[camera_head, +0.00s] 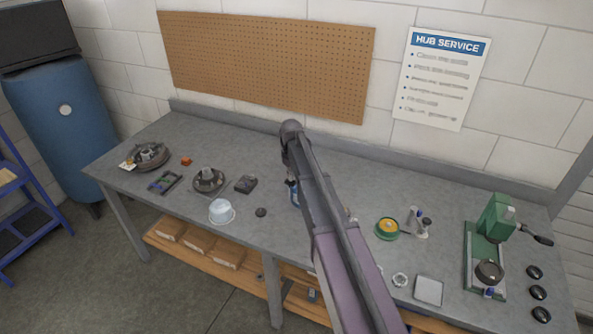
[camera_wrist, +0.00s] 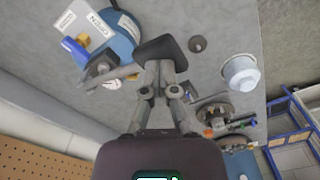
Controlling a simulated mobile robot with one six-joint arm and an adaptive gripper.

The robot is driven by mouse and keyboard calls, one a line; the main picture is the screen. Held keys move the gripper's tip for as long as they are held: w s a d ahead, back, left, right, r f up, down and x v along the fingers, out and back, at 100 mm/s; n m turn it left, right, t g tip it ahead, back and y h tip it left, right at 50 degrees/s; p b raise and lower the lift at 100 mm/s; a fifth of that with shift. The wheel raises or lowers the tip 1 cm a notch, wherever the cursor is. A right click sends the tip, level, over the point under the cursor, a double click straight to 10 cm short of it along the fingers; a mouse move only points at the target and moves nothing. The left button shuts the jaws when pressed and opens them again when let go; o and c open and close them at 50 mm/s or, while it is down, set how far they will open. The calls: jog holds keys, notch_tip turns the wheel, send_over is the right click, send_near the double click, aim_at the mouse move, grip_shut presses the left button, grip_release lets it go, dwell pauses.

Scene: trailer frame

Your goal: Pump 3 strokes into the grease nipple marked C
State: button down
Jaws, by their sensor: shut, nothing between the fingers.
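My gripper (camera_wrist: 160,50) shows in the wrist view with its fingers together and nothing between them. It is above the grey bench (camera_head: 140,190); in the head view my arm hides it. Beside the fingers in the wrist view is a round blue item (camera_wrist: 122,42) with a white label reading OPEN, upside down. A blue-ended part (camera_wrist: 74,52) and a grey clamp-like piece lie close to it. In the head view only a sliver of blue (camera_head: 292,192) shows beside my arm. I cannot make out a grease nipple or a letter C in either view.
A white cup (camera_head: 222,212), a small dark puck (camera_head: 261,212), a dark block (camera_head: 246,184) and hub parts (camera_head: 208,180) stand left of my arm. A green-yellow round item (camera_head: 387,228), a white tray (camera_head: 429,290) and a green press (camera_head: 495,220) stand right.

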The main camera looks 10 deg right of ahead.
jog(key=shift+w+d+r+p, duration=0.1)
jog(key=shift+w+r+p, duration=0.05)
jog(key=shift+r+p, duration=1.45)
jog(key=shift+w+d+r+p, duration=0.1)
jog(key=shift+r+p, duration=1.35)
jog(key=shift+r, duration=0.25)
jog(key=s+f+m+b, duration=0.1)
jog(key=s+f+b, duration=0.2)
jog(key=s, duration=0.6)
jog(key=s+f+m+b, duration=0.2)
jog(key=s+f+b, duration=0.2)
jog(key=s, duration=0.6)
jog(key=s+f+m+b, duration=0.1)
jog(key=s+f+b, duration=0.2)
jog(key=s, duration=0.7)
jog(key=shift+f+m+b, duration=0.35)
jog(key=shift+m, duration=0.05)
jog(key=shift+d, duration=0.1)
